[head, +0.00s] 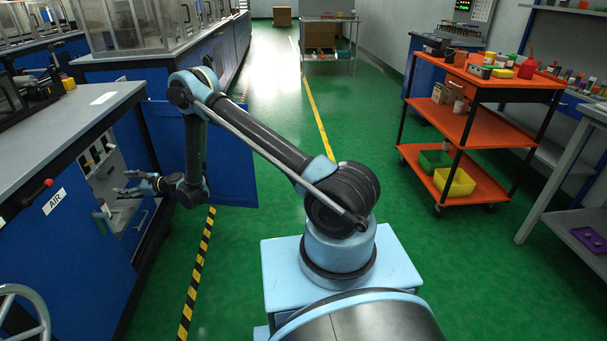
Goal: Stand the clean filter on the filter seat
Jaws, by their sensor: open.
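My gripper (123,183) is open at the left, in front of an open cabinet bay (104,178) in the side of the blue machine. Its fingers point left into the bay, and nothing shows between them. Small pale and dark fittings sit inside the bay, on its back wall and low near the gripper. They are too small to tell which is the clean filter or the filter seat. My wrist and fingers hide part of the bay.
The blue cabinet door (232,150) stands open behind my arm. An orange cart (470,130) with bottles and yellow (455,182) and green bins stands right. The green floor between is clear.

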